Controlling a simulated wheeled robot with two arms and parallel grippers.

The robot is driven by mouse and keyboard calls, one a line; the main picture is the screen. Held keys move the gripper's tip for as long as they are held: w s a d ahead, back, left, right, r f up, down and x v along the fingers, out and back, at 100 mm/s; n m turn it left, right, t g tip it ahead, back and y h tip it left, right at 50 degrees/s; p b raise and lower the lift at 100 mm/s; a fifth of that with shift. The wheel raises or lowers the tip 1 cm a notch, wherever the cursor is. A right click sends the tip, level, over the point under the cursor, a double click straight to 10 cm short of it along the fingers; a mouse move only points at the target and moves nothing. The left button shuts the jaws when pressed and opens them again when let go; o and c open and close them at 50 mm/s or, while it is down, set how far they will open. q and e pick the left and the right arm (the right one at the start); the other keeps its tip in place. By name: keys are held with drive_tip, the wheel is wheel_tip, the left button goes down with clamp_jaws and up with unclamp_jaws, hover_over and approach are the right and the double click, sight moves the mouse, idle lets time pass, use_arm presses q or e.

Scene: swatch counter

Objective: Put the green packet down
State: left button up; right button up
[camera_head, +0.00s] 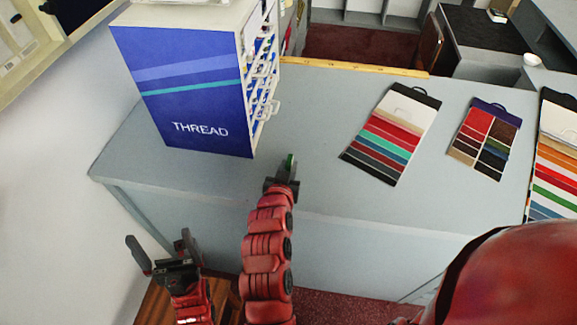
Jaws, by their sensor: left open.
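The green packet (290,161) shows only as a small green sliver at the tip of my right gripper (288,167). The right gripper is shut on it, and the fingers hide most of it. This gripper is over the grey counter (330,195), to the right of the thread cabinet; I cannot tell whether the packet touches the counter. My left gripper (160,240) is open and empty, with its fingers wide apart, low in front of the counter's left part.
A blue and white thread cabinet (195,95) stands on the counter's left side. Striped swatch cards (392,135) and (484,140) lie to the right, with another card (553,160) at the right edge. A yellow ruler (355,68) lies along the back edge. The counter's middle is clear.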

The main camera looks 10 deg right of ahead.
drive_tip(key=o, duration=0.4)
drive_tip(key=shift+c, duration=0.2)
drive_tip(key=shift+r, duration=0.2)
drive_tip(key=shift+s+a, duration=0.2)
drive_tip(key=shift+s, duration=0.05)
drive_tip(key=p+v, duration=0.2)
drive_tip(key=v, duration=0.9)
drive_tip(key=shift+s+r, duration=0.15)
